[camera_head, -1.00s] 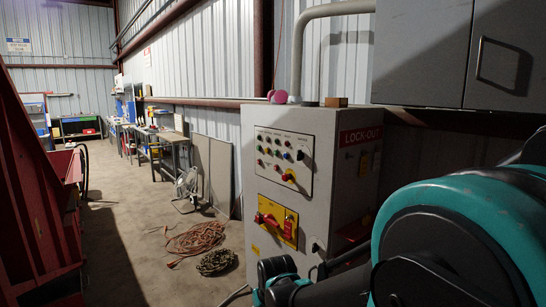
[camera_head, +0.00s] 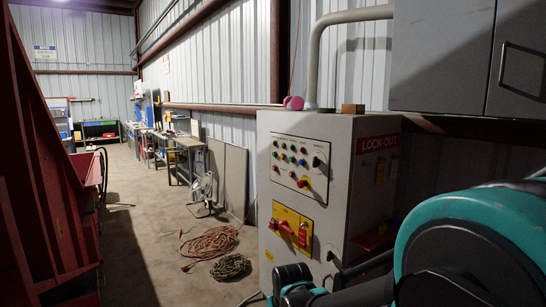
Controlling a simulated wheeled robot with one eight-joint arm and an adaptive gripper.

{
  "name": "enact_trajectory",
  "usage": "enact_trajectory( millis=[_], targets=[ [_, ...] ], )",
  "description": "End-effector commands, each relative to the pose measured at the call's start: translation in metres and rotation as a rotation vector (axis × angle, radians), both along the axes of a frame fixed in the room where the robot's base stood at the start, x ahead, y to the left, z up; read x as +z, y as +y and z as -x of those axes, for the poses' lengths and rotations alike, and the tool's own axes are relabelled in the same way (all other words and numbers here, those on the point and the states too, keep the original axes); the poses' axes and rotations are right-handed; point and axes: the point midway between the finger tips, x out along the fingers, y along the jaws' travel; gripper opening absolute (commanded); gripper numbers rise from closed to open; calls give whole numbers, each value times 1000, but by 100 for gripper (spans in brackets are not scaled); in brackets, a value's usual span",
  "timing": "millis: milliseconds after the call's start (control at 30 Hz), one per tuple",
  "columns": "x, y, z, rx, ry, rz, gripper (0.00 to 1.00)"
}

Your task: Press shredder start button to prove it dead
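The grey control cabinet (camera_head: 330,225) stands right of centre. Its upper front carries a white button panel (camera_head: 300,168) with several small coloured buttons and a black rotary knob. A larger red button on a yellow base (camera_head: 304,182) sits at the panel's lower edge. Below is a yellow plate with a red isolator handle (camera_head: 291,230). Which button is the start button is too small to read. My teal and black arm fills the lower right. A dark part at its end shows low in front of the cabinet, below the panel and apart from the buttons; the fingertips cannot be made out.
A red LOCK-OUT label (camera_head: 378,143) is on the cabinet's side. Orange cable (camera_head: 210,242) and a darker coil (camera_head: 230,267) lie on the floor to its left. A red machine (camera_head: 40,190) stands at far left. Grey wall cabinets (camera_head: 450,60) hang at upper right.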

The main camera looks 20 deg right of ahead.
Motion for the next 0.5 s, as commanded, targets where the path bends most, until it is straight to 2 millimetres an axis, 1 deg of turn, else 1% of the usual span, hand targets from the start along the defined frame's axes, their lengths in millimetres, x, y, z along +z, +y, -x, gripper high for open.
enact_trajectory(
  millis=[33,200,267,300,500],
  targets=[
    [0,0,0,0,0,0,31],
    [0,0,0,0,0,0,10],
    [0,0,0,0,0,0,2],
    [0,0,0,0,0,0,0],
    [0,0,0,0,0,0,0]
  ],
)
